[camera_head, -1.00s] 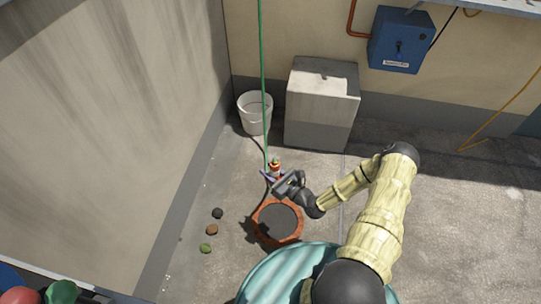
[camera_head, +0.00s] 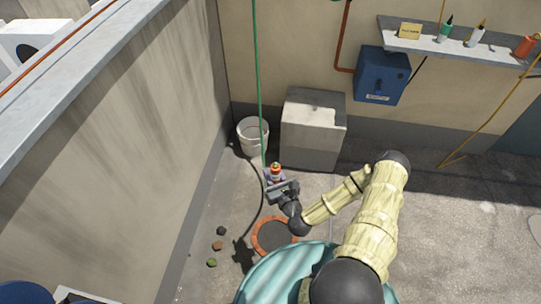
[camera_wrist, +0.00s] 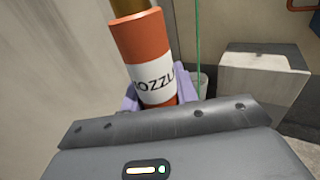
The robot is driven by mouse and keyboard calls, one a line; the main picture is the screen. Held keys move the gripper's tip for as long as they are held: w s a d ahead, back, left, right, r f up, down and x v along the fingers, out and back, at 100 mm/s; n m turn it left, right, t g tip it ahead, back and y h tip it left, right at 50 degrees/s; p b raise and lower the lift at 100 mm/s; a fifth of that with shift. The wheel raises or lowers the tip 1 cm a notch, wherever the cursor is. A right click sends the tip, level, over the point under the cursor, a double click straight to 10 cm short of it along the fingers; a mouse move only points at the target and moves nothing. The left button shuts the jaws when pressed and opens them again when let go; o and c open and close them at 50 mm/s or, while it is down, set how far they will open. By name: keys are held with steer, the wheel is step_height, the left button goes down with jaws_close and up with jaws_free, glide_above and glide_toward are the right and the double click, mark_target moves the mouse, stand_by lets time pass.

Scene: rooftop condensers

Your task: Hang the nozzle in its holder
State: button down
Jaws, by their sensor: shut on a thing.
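The nozzle (camera_wrist: 148,57) is an orange cylinder with a white band lettered "NOZZL" and a brass-coloured upper end, cut off by the picture's top edge. In the head view the nozzle (camera_head: 275,170) stands roughly upright at the end of my arm. My gripper (camera_head: 276,182) is shut on it low down, with purple fingers on both sides in the wrist view. The nozzle looks slightly tilted there. A green line (camera_head: 256,80) runs down from above to near the nozzle. I cannot make out a holder in either view.
A white bucket (camera_head: 252,136) and a grey block (camera_head: 313,128) stand by the back wall. A blue box (camera_head: 383,76) and a shelf (camera_head: 440,46) with bottles are on that wall. An orange-rimmed round cover (camera_head: 262,248) and several small stones (camera_head: 217,245) lie on the floor.

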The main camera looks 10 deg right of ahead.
mark_target(278, 167)
steer(key=s+r+h+p, duration=0.1)
steer(key=r+p, duration=0.2)
steer(key=r, duration=0.1)
steer(key=r+m+h+p, duration=0.1)
steer(key=r+p, duration=0.2)
steer(key=p, duration=0.1)
steer(key=s+d+r+m+h+p, duration=0.1)
steer(key=r+p, duration=0.2)
steer(key=r, duration=0.1)
steer(key=shift+s+d+r, duration=0.1)
steer(key=shift+s+r, duration=0.2)
steer(key=shift+r, duration=0.05)
steer(key=shift+f, duration=0.15)
